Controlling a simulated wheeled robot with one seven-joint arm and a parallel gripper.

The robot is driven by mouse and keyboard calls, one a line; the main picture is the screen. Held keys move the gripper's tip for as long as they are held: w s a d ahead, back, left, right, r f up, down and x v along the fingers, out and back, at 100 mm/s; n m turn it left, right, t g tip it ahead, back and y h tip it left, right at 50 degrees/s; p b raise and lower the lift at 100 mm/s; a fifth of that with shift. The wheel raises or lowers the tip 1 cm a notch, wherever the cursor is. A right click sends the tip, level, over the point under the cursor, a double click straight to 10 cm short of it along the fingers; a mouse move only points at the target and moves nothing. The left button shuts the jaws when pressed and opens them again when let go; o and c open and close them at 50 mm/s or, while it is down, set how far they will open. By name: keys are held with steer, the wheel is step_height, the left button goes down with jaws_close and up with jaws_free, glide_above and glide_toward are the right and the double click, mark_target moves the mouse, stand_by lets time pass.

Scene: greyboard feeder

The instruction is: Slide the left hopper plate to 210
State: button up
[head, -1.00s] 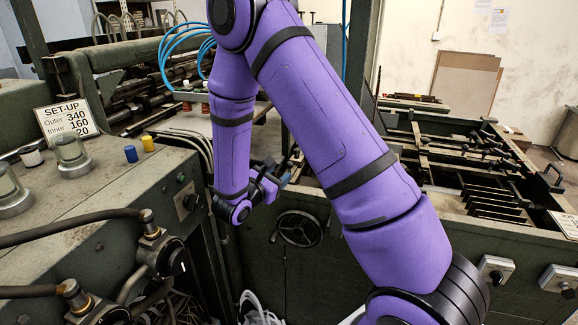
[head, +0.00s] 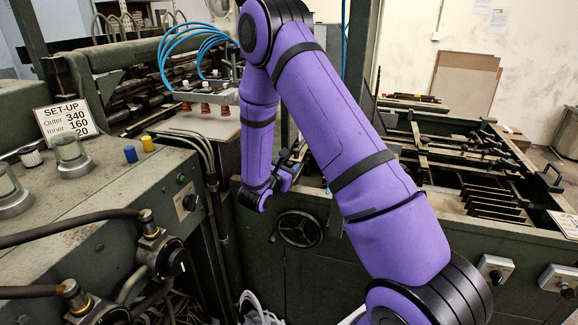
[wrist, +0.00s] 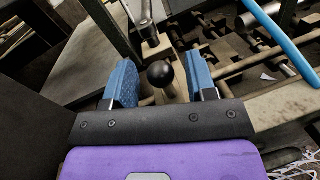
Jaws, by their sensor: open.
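My gripper (head: 290,165) is beyond the near green machine wall, partly hidden by my arm in the head view. In the wrist view my gripper (wrist: 162,82) has its two blue fingers wide apart. A black ball knob (wrist: 160,74) shows between them in the picture, with nothing clamped. A pale block or bar shows under the knob. I cannot tell whether the knob belongs to the left hopper plate. The plate and any scale reading cannot be made out for certain.
A set-up card (head: 67,117) reads Outer 340, Inner 160, with a lower line partly hidden. A suction-cup bar (head: 208,97) with blue hoses hangs left of my arm. A handwheel (head: 299,229) is on the wall below. A blue hose (wrist: 280,42) crosses the wrist view's right side.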

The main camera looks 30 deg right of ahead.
steer(key=shift+w+d, duration=0.2)
steer(key=shift+d, duration=0.15)
steer(key=shift+c, duration=0.3)
jaws_close()
steer(key=s+v, duration=0.1)
steer(key=v, duration=0.5)
steer(key=shift+d, duration=0.15)
steer(key=shift+s, duration=0.15)
steer(key=shift+f, duration=0.1)
steer(key=shift+o, duration=0.3)
jaws_free()
steer(key=v, duration=1.1)
